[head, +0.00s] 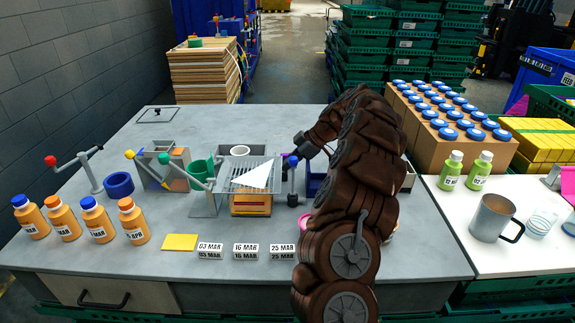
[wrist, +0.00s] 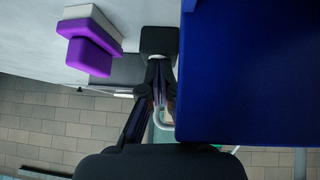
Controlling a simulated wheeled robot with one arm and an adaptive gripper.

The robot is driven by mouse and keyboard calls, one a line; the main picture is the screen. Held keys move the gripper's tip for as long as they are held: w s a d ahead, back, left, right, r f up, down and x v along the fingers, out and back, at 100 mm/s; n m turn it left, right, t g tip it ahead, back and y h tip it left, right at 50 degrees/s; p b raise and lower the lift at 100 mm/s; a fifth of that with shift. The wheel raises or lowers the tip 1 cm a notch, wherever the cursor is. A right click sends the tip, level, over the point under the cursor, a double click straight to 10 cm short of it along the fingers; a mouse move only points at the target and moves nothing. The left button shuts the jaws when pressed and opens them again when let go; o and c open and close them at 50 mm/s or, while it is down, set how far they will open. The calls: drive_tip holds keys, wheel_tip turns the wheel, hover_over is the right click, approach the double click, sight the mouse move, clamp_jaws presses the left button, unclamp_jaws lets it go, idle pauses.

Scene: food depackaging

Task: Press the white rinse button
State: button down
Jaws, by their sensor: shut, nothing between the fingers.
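No white rinse button can be made out for sure in either view. In the wrist view, a purple and white block (wrist: 90,55) lies at the upper left, apart from my gripper (wrist: 158,72); I cannot tell whether it carries the button. My gripper's fingers are together and empty, close to the left side of a large dark blue box (wrist: 250,75). A small dark block (wrist: 159,40) shows at the fingertips; I cannot tell whether they touch it. In the head view my arm bends down over the grey worktable (head: 330,115) and hides part of it.
A wire rack (head: 236,172) with a white triangle stands left of my arm. Lever devices, a blue ring (head: 118,185) and orange bottles (head: 95,220) fill the left side. A metal jug (head: 493,218) and green bottles (head: 478,171) stand at the right. Bare table shows at the front left.

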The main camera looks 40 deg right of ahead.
drive_tip(key=shift+s+a+f, duration=0.1)
drive_tip(key=shift+s+f, duration=0.1)
drive_tip(key=shift+f, duration=0.45)
wheel_tip(320, 180, up, 5)
drive_tip(key=shift+w+a+f+b, duration=0.1)
drive_tip(key=shift+a+b, duration=0.05)
drive_tip(key=shift+b, duration=0.75)
drive_tip(key=v, duration=1)
drive_tip(key=shift+r+b, duration=0.25)
drive_tip(key=shift+b, duration=0.2)
drive_tip(key=shift+w, duration=0.1)
drive_tip(key=shift+r, duration=0.1)
idle(1.6)
